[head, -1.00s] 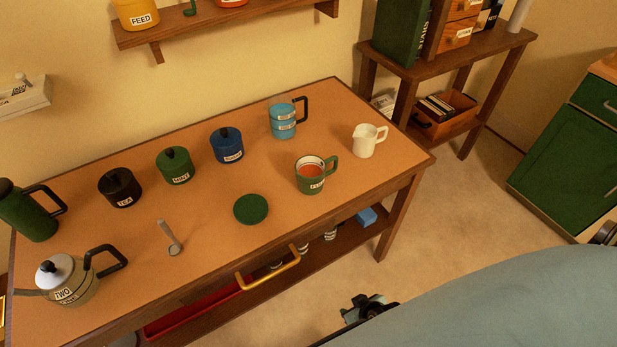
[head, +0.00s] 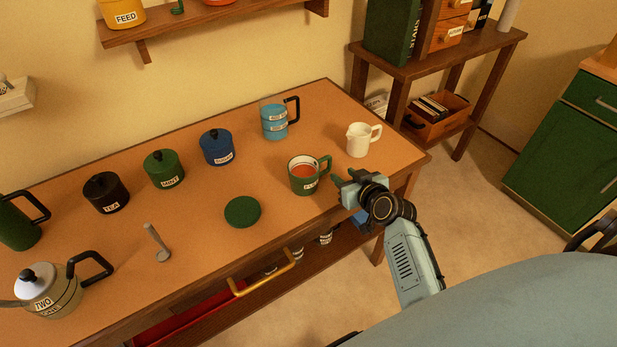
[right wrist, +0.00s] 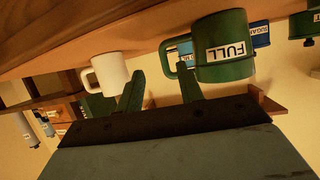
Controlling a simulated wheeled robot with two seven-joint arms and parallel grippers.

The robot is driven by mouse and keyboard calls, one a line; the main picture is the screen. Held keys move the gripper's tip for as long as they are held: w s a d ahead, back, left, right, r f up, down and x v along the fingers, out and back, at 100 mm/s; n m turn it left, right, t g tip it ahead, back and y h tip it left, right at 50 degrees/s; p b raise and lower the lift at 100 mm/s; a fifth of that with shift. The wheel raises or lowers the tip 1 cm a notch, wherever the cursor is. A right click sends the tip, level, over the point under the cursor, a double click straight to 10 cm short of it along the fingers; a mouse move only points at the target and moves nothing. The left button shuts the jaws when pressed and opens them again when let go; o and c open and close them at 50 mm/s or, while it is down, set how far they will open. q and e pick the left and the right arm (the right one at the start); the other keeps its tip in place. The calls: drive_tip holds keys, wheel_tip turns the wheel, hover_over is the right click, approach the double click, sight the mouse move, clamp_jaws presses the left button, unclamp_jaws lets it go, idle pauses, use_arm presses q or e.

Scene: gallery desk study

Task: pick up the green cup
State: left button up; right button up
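The green cup (head: 303,186) stands upright near the desk's front edge, with reddish-brown liquid inside and its handle to the right. Its label reads FULL in the right wrist view (right wrist: 226,68). My right gripper (head: 342,178) is just right of the cup's handle, over the desk's front edge. In the right wrist view its two green fingers (right wrist: 161,80) are apart with nothing gripped, and the handle is just beyond the fingertips. I cannot tell whether they touch it. My left gripper is not in view.
A white jug (head: 358,141) stands close behind my right gripper.

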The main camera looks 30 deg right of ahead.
sight(330, 165)
drive_tip(key=x, duration=0.4)
drive_tip(key=b+x, duration=0.1)
drive_tip(key=x, duration=0.1)
drive_tip(key=shift+w+a+r, duration=0.2)
drive_tip(key=shift+a, duration=0.1)
drive_tip(key=shift+w, duration=0.3)
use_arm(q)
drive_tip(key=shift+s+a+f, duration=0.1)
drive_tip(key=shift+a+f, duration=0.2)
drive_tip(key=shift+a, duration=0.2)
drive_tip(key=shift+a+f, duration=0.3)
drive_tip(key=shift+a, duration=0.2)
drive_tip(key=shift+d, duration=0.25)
use_arm(e)
clamp_jaws()
